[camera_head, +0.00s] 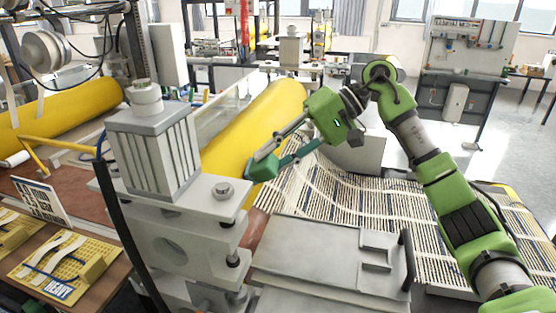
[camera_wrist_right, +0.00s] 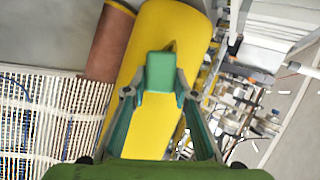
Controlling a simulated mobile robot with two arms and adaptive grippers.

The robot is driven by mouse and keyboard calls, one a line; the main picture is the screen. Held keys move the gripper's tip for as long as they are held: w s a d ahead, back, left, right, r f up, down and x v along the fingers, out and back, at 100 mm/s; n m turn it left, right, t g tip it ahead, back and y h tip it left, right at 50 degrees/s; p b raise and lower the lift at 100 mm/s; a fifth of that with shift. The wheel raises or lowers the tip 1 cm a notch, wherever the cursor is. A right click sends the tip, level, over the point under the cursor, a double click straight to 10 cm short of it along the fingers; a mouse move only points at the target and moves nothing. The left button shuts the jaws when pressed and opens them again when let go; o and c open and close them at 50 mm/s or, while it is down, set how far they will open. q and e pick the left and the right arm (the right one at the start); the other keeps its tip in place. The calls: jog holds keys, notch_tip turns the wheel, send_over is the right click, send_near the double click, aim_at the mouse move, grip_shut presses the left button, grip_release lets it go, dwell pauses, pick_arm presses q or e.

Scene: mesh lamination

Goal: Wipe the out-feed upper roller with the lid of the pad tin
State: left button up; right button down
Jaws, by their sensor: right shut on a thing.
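The large yellow roller (camera_head: 255,115) lies beyond the grey machine housing in the head view and fills the middle of the right wrist view (camera_wrist_right: 150,125). I take it to be the out-feed upper roller. My right gripper (camera_head: 268,160) reaches in from the right over this roller. It is shut on a small green block-shaped piece (camera_wrist_right: 160,72), which lies over the roller surface. I cannot tell whether this is the lid of the pad tin, nor whether it touches the roller. My left gripper is not in view.
A grey machine housing with a ribbed block (camera_head: 155,150) stands left of the roller. A reddish-brown roller (camera_wrist_right: 108,45) lies beside the yellow one. Striped mesh (camera_head: 330,185) spreads to the right, behind a grey cover (camera_head: 315,255) with a dark handle. A sample table stands at left.

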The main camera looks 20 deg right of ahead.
aim_at(271, 166)
jog(key=shift+s+a, duration=0.45)
jog(key=shift+s, duration=0.1)
jog(key=shift+s+a+f+b, duration=0.15)
jog(key=shift+s+a+b, duration=0.35)
jog(key=shift+s+b, duration=0.55)
jog(key=shift+s+a+r+b, duration=0.25)
jog(key=shift+s+a+b, duration=0.3)
jog(key=shift+s+b, duration=0.1)
jog(key=s+d+r, duration=0.2)
jog(key=d+r, duration=0.1)
jog(key=d, duration=0.1)
jog(key=shift+s+d, duration=0.15)
jog(key=shift+s, duration=0.25)
jog(key=shift+r, duration=0.1)
jog(key=shift+s+d+r, duration=0.35)
jog(key=shift+d+r, duration=0.05)
jog(key=shift+d, duration=0.15)
jog(key=shift+s+d+r, duration=0.35)
jog(key=shift+d, duration=0.2)
